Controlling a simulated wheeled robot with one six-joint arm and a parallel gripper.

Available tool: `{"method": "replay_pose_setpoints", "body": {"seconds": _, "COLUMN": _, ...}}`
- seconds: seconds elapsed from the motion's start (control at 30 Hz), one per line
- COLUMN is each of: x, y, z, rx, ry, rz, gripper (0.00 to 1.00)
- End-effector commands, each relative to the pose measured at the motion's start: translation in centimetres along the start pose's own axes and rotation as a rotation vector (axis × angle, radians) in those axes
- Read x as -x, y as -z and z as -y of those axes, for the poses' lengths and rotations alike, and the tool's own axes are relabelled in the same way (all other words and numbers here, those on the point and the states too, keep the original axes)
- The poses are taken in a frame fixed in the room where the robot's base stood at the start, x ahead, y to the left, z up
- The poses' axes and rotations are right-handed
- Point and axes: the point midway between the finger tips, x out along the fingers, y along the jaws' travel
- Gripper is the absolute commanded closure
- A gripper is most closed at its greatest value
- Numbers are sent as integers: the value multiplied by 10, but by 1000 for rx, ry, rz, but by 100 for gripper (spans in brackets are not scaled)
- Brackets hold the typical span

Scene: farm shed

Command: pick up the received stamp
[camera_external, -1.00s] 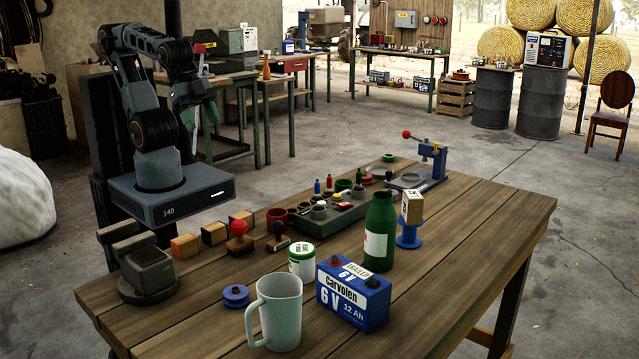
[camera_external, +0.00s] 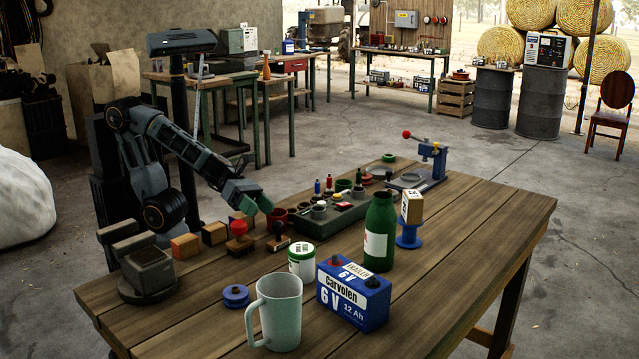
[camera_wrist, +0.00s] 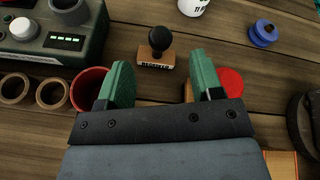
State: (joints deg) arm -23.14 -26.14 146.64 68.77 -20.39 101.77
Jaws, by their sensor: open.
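The received stamp (camera_wrist: 155,63) shows in the wrist view with a round black knob and a wooden block bearing a "RECEIVED" label. It stands upright on the table just beyond my fingertips, roughly centred between them. In the external view the stamp (camera_external: 278,241) stands beside a red-knobbed stamp (camera_external: 238,240). My gripper (camera_external: 263,203) is above the table, behind and slightly left of the received stamp. In the wrist view my gripper (camera_wrist: 160,76) has its two green fingers wide apart with nothing between them. The right finger partly hides the red-knobbed stamp (camera_wrist: 231,81).
A red cup (camera_wrist: 86,90) is close beside my left finger. A white-and-green can (camera_external: 302,262), battery (camera_external: 352,296) and mug (camera_external: 277,312) stand nearer the camera.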

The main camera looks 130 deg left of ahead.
Motion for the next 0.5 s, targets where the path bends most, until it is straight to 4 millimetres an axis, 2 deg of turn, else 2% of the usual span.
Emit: {"method": "replay_pose_setpoints", "body": {"seconds": 0.5, "x": -23, "y": 0, "z": 0, "rx": -15, "ry": 3, "rz": -1, "gripper": 40}}
